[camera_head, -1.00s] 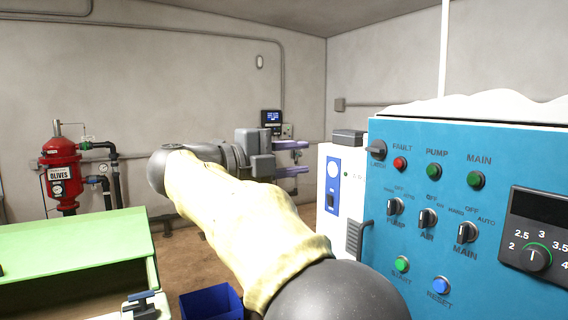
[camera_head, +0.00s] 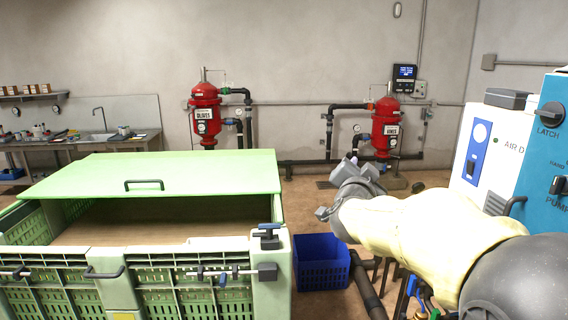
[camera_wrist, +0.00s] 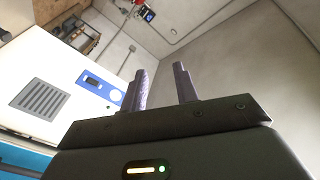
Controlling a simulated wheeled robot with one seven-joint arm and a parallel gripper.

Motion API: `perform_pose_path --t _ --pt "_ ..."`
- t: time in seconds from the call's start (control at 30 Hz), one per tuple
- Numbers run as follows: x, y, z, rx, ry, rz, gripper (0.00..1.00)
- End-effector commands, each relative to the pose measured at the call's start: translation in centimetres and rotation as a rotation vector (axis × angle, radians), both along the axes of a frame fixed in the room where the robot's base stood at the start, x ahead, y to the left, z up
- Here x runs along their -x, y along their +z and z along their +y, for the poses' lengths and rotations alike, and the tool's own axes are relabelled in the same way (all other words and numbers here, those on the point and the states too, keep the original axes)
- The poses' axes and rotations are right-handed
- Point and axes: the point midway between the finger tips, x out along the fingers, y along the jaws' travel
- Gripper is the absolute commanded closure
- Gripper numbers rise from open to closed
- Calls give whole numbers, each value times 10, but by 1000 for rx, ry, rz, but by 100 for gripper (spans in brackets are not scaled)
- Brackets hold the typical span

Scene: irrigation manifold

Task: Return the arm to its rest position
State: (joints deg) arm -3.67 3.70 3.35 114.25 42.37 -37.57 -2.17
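My arm, in a cream sleeve, reaches from the lower right of the head view toward the middle. My gripper (camera_head: 350,168) is at its far end, small and partly hidden by the wrist, in front of the right-hand red filter tank (camera_head: 386,130). In the wrist view my gripper (camera_wrist: 162,84) shows two purple-grey fingers standing apart. Only bare wall shows between them, so it is open and empty. The fingers touch nothing that I can see.
A white air dryer cabinet (camera_head: 482,160) and a blue control panel (camera_head: 548,150) stand close on the right. A green crate (camera_head: 270,290) with a raised lid fills the lower left. A blue bin (camera_head: 321,262) sits on the floor beside it.

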Motion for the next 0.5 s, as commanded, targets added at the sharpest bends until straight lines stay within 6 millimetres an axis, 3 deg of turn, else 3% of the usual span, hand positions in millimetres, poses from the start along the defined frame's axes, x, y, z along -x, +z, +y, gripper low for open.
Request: perform_pose_path --t 0.03,0.1,0.27,0.37,0.5 --pt "4 -30 7 33 59 97 70" --pt "14 -70 17 79 146 235 70" --pt "54 -159 32 163 312 544 70" --pt "91 -208 36 205 401 736 70" --pt "154 -267 34 254 510 1004 70"
